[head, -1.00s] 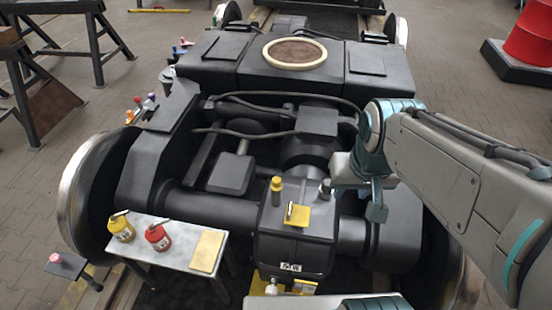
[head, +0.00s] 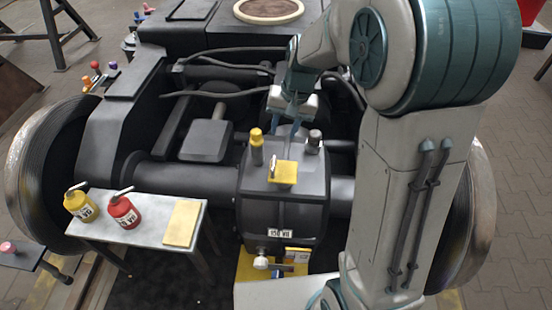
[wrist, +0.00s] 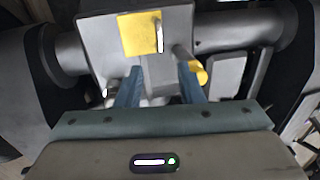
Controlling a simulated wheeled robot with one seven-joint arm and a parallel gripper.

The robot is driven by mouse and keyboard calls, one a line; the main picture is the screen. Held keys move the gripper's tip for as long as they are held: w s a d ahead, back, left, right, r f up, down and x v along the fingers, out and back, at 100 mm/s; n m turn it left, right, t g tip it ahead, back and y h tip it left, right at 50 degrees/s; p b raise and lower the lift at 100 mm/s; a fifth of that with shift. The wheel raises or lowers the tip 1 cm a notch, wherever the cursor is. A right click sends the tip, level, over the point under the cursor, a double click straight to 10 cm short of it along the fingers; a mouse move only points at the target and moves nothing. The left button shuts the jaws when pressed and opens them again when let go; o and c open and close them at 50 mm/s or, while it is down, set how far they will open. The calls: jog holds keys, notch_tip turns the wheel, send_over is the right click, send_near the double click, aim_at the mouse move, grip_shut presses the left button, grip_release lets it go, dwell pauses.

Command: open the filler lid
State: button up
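The filler lid (head: 283,174) is a yellow square plate with a small upright pale handle (head: 273,167), lying flat on top of the dark gearbox housing (head: 283,212). In the wrist view the lid (wrist: 140,34) is at the top centre, beyond my fingertips. My gripper (head: 286,132) is above the back of the housing, behind the lid, pointing down. In the wrist view its two blue fingers (wrist: 157,72) are apart with nothing between them, not touching the lid or handle.
A yellow-capped post (head: 257,148) and a grey-topped post (head: 314,142) stand on the housing at either side of my gripper. A side table (head: 145,246) holds yellow and red oil cans (head: 123,212) and a yellow pad. Hoses (head: 225,62) run behind.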

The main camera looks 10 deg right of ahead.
aim_at(274, 162)
jog(key=f+b, duration=0.1)
jog(key=f, duration=0.3)
jog(key=a+f, duration=0.1)
jog(key=f, duration=0.2)
jog(key=a+f+b, duration=0.1)
jog(key=f, duration=0.3)
jog(key=shift+w+a+f+b, duration=0.1)
jog(key=shift+w+f+b, duration=0.1)
jog(key=shift+f+b, duration=0.15)
